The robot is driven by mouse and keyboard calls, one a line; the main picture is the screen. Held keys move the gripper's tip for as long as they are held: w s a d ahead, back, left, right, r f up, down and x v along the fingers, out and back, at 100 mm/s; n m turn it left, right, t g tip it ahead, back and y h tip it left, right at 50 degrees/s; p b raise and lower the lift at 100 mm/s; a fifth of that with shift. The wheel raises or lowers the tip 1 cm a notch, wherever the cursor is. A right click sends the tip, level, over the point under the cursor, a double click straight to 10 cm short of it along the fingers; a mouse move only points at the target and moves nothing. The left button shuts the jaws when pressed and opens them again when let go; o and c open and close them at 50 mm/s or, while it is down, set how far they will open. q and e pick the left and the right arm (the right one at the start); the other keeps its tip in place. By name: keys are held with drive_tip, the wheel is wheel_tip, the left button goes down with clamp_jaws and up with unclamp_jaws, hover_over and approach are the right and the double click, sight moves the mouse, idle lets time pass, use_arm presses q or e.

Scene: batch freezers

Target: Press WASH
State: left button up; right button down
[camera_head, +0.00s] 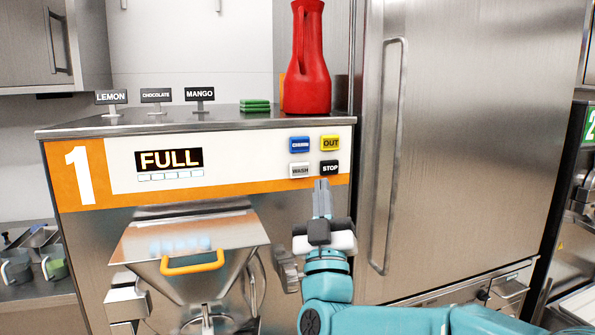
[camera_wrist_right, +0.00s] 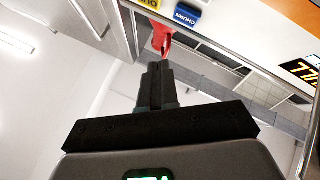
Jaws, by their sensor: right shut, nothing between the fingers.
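The batch freezer's front panel (camera_head: 225,165) carries the buttons at its right end. The WASH button (camera_head: 300,170) is pale grey, at the lower left of the group. Blue CHURN (camera_head: 299,145) is above it, yellow OUT (camera_head: 330,143) is at upper right, and black STOP (camera_head: 330,168) is beside it. My right gripper (camera_head: 321,184) is shut and empty, its fingertips pointing up just below STOP, to the lower right of WASH. Contact with the panel cannot be told. In the right wrist view the shut fingers (camera_wrist_right: 155,70) and CHURN (camera_wrist_right: 187,15) show; WASH does not. My left gripper is not in view.
The display (camera_head: 169,159) reads FULL above a steel hopper (camera_head: 190,250) with a yellow handle. A red jug (camera_head: 307,60), green cloths (camera_head: 255,105) and flavour signs (camera_head: 156,97) stand on top. A tall steel door (camera_head: 460,140) with a long handle is on the right.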

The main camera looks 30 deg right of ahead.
sight(300, 170)
drive_tip(key=shift+w+d+p, duration=0.35)
drive_tip(key=shift+w+p, duration=0.35)
drive_tip(key=shift+w, duration=0.75)
drive_tip(key=shift+w+d+p, duration=0.35)
drive_tip(key=shift+w+p, duration=0.35)
drive_tip(key=shift+w, duration=0.7)
drive_tip(key=shift+w+d+p, duration=0.35)
drive_tip(key=shift+w+p, duration=0.35)
drive_tip(key=shift+w, duration=0.75)
drive_tip(key=shift+w+f, duration=0.1)
drive_tip(key=shift+w+d+b, duration=0.1)
drive_tip(key=shift+w+b, duration=0.25)
drive_tip(key=shift+b, duration=0.05)
drive_tip(key=shift+s, duration=0.1)
